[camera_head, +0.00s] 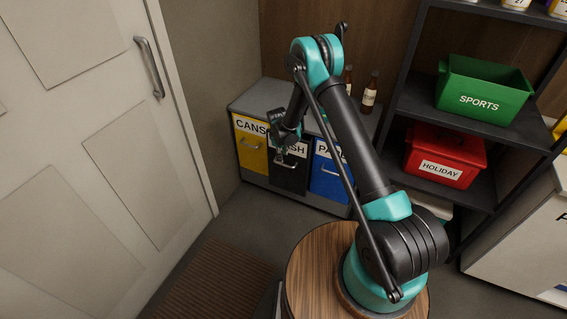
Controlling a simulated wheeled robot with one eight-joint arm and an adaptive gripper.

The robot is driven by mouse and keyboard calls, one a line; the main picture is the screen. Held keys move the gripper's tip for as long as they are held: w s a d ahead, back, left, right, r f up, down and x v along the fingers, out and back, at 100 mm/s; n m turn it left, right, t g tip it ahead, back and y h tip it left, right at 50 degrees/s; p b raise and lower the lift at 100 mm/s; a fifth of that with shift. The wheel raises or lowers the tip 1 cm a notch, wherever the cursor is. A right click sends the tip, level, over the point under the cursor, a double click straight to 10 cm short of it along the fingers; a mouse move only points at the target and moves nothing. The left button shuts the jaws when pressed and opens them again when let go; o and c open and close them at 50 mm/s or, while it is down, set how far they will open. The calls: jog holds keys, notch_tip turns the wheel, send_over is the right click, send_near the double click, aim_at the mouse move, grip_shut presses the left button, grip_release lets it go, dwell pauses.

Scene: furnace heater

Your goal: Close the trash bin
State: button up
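The trash bin is the black middle front (288,176) of a low grey cabinet against the back wall, with a metal handle on it. Its label is partly covered, and only "SH" shows. It seems to stand slightly forward of its neighbours, but my arm hides its top edge, so I cannot tell how far. My gripper (284,146) hangs in front of the upper part of this bin, pointing down near its handle. Its fingers are small and dark against the black front. I cannot tell whether they touch the bin or how far apart they are.
A yellow "CANS" bin (250,151) is left of the trash bin and a blue bin (326,182) right. Brown bottles (370,92) stand on the cabinet top. A shelf at right holds a green "SPORTS" box (482,88) and red "HOLIDAY" box (444,158). Floor (245,232) before the cabinet is clear.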

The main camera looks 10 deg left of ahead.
aim_at(284, 165)
jog(key=shift+w+d+f, duration=0.1)
jog(key=shift+w+f, duration=0.05)
jog(key=shift+f, duration=0.85)
jog(key=shift+w+f, duration=0.2)
jog(key=shift+f, duration=0.85)
jog(key=shift+w+d+f, duration=0.1)
jog(key=shift+w+f, duration=0.05)
jog(key=shift+f, duration=0.85)
jog(key=shift+c, duration=0.3)
grip_shut()
